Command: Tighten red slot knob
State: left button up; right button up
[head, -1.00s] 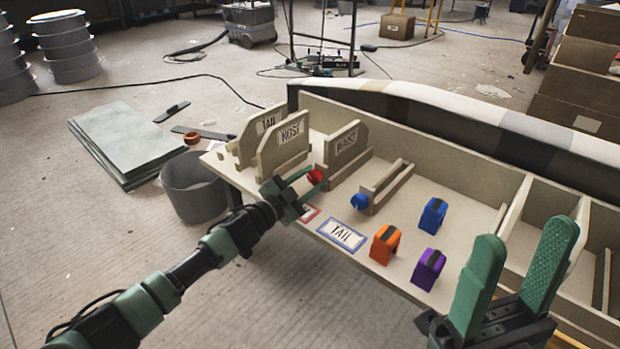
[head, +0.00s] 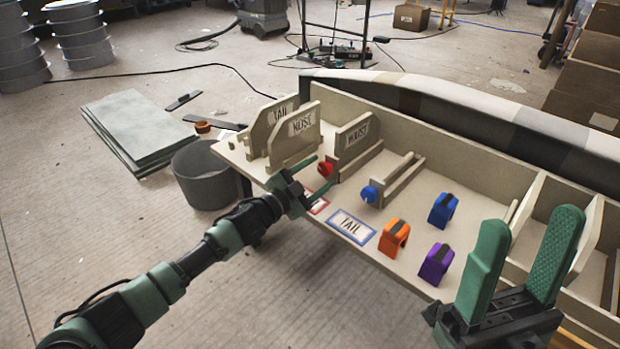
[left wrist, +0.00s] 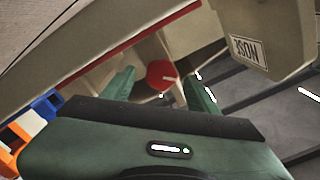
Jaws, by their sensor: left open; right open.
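The red knob (head: 325,169) sits at the front end of the slot that holds an upright board (head: 352,142), its lettering hard to read. My left gripper (head: 324,173) is open, with its fingertips on either side of the red knob. In the left wrist view, the red knob (left wrist: 162,74) with a pale mark shows between the two green fingers (left wrist: 161,90), apparently near the tips. Gaps seem to show beside it; I cannot tell whether a finger touches it. My right gripper (head: 530,226) is open and empty at the lower right, in front of the bench.
A blue knob (head: 369,194) on an empty slot stands to the right. Orange (head: 393,236), purple (head: 434,264) and blue (head: 443,210) clamp-like blocks stand on the bench. TAIL (head: 288,112) and NOSE (head: 300,128) boards stand behind left. A blue-bordered TAIL card (head: 350,227) lies in front.

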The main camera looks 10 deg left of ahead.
pick_arm(q)
jog(key=p+v, duration=0.2)
jog(key=v, duration=0.4)
jog(key=shift+s+a, duration=0.25)
jog(key=shift+s, duration=0.05)
pick_arm(e)
jog(key=w+a+f+g+h, duration=0.1)
jog(key=w+f+g, duration=0.2)
jog(key=w+g, duration=0.2)
jog(key=shift+w+a+f+n+g, duration=0.15)
jog(key=shift+w+a+n+g, duration=0.2)
jog(key=shift+w, duration=1.45)
